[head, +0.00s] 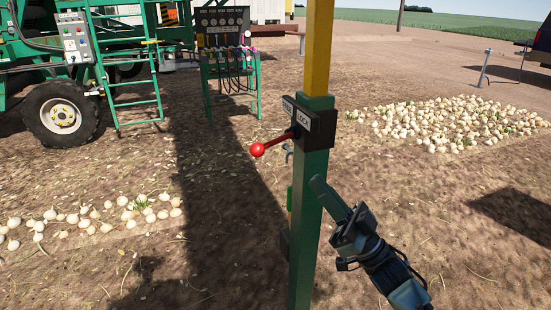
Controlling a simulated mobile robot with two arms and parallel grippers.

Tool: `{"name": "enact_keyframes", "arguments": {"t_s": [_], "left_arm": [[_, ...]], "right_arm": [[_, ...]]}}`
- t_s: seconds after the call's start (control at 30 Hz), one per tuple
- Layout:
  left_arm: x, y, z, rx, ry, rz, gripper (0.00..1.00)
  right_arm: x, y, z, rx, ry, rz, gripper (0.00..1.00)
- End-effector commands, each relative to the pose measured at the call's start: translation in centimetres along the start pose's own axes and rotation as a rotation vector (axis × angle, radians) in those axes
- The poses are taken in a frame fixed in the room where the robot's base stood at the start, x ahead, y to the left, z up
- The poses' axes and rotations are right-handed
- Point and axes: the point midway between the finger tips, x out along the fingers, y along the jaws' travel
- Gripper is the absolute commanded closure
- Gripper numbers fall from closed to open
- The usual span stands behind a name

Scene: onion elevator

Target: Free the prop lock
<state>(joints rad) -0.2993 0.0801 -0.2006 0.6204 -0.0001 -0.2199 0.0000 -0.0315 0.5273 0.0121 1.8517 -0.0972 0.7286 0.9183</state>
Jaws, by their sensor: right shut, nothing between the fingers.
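The prop lock is a dark block (318,128) on a post, green below (309,215) and yellow above (318,45). The block has pale plates, one of which reads "LOCK". A red lever with a round red knob (257,149) sticks out to the left of the block and dips slightly at the knob end. My right gripper (318,184) is shut and empty, just right of the post and below the block. It is apart from the red knob. Whether its tip touches the post I cannot tell. My left gripper is not in view.
Onions lie in a row (90,218) at the lower left and in a heap (455,123) at the right. A green machine with a wheel (61,113) and ladder (132,90) stands at the back left, beside a hose panel (226,55). Bare soil lies around the post.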

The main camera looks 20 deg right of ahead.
Motion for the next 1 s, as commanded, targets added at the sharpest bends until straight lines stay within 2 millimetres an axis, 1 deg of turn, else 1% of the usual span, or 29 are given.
{"name": "enact_keyframes", "arguments": {"t_s": [0.13,0.27,0.37,0.6,0.7,0.73,0.8,0.9,1.0], "left_arm": [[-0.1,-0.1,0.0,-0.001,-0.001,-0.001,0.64],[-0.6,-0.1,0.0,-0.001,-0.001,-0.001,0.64],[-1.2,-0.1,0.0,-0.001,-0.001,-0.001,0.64],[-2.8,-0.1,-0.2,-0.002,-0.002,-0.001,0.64],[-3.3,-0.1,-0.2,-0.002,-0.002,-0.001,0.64],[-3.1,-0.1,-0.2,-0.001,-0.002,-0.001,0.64],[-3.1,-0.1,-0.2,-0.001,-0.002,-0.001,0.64],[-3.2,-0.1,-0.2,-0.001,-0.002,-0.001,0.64],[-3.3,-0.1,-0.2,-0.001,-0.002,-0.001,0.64]], "right_arm": [[0.2,0.0,0.0,0.0,0.0,0.002,1.0],[1.6,0.1,-0.1,0.0,0.002,0.002,1.0],[3.5,0.1,-0.2,-0.002,0.003,0.001,1.0],[8.7,0.1,-0.2,-0.001,0.002,0.002,1.0],[10.6,0.1,-0.2,-0.001,0.001,0.003,1.0],[10.4,0.2,0.8,0.003,-0.002,0.007,1.0],[10.6,0.2,1.9,0.002,-0.002,0.007,1.0],[10.8,0.2,3.1,0.001,-0.002,0.007,1.0],[10.9,0.1,3.7,0.001,-0.001,0.005,1.0]]}}
